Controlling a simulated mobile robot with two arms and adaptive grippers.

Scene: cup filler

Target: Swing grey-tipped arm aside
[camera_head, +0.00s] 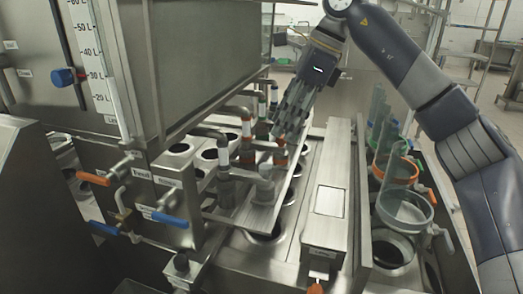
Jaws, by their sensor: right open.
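A row of metal swing arms with coloured bands stands between the tank and a long metal strip. The nearest swing arm (243,173) has a grey end piece hanging over the strip and looks like the grey-tipped one. Arms behind it carry red, orange and green bands. My right gripper (284,125) comes from the upper right, points down and is open. Its fingertips are just above and behind the orange-banded end, beyond the nearest arm; whether they touch anything is unclear. They partly hide the farther arms. My left gripper is not in view.
A large steel tank (190,60) with a litre scale rises at the left. Orange-handled (93,178) and blue-handled (170,219) valves stick out below it. Clear cups with coloured rims, one grey (404,208), stand at the right. A metal box (328,200) lies between.

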